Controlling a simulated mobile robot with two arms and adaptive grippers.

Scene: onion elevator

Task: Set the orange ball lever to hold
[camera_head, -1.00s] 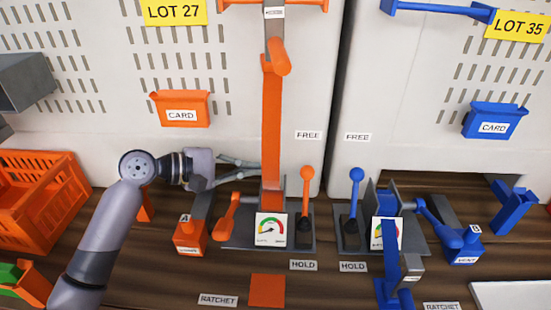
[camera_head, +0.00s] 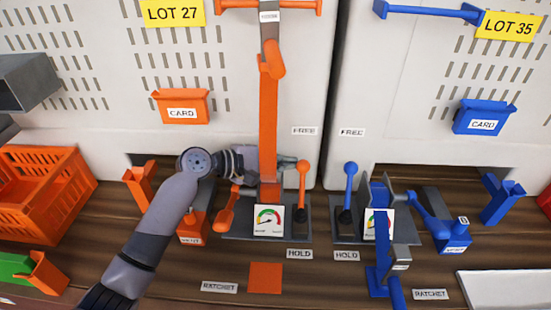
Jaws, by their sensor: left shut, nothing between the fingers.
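The orange ball lever (camera_head: 302,187) stands on a dark base right of the orange column (camera_head: 268,120), its ball at the top. It stands near upright, between the FREE label (camera_head: 305,131) behind and the HOLD label (camera_head: 299,254) in front. My left gripper (camera_head: 291,162) is shut and empty. It reaches from the left past the orange column, which hides part of it. Its tips show just left of the orange ball; I cannot tell whether they touch it. My right gripper is not in view.
A gauge (camera_head: 269,220) stands in front of the column. An orange side handle (camera_head: 226,208) is at its left. A blue ball lever (camera_head: 350,188) stands to the right. The FREE panel wall is behind. The wooden table front holds an orange square (camera_head: 265,277).

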